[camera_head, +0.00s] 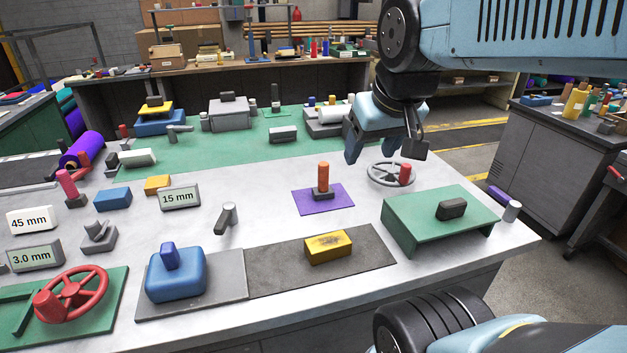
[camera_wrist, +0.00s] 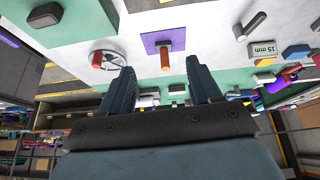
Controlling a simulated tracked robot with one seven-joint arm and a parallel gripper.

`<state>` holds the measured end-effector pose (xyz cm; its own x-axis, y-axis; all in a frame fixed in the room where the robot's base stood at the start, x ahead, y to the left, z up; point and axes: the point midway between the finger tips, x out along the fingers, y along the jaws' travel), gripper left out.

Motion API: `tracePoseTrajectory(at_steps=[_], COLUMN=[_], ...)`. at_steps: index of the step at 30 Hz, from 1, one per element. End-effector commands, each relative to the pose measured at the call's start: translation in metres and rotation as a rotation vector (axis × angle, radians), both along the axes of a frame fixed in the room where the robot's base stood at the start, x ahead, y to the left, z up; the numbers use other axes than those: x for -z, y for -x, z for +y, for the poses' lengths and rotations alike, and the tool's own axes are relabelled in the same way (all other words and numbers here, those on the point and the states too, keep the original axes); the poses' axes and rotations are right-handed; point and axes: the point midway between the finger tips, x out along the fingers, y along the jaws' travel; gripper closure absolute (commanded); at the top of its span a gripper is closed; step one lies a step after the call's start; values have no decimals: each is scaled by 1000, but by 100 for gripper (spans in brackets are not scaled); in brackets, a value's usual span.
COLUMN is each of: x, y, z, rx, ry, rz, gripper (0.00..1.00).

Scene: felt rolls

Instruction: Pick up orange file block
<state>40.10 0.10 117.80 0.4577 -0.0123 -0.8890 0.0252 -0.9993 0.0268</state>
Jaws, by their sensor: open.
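An orange upright cylinder (camera_head: 323,176) stands on a small dark base on a purple felt square (camera_head: 305,203), near the middle of the bench. The orange cylinder (camera_wrist: 165,52) and purple square (camera_wrist: 149,40) also show in the wrist view, beyond and between my fingertips. A yellow-orange block (camera_head: 328,246) with dark marks on top lies on a dark grey mat nearer the front. I cannot tell which of these is the file block. My gripper (camera_head: 380,155) hangs above the bench, up and right of the orange cylinder, open and empty; its two fingers (camera_wrist: 160,67) are spread apart.
A grey handwheel with a red knob (camera_head: 391,174) is just below my gripper. A green raised stand (camera_head: 420,232) carries a dark block at right. A blue rounded block (camera_head: 176,276) and a red handwheel (camera_head: 72,296) are front left. Pale bench surface is clear around the purple square.

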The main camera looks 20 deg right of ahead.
Motion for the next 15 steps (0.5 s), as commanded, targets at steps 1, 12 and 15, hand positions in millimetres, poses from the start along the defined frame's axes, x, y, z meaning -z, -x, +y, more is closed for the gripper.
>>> tracePoseTrajectory(at_steps=[1,12,15], x=[0,6,13], y=[-8,-100,-126], z=[-1,0,0], rx=[-13,-224,-291], ry=[16,142,157], rz=[16,164,203], gripper=[37,37,37])
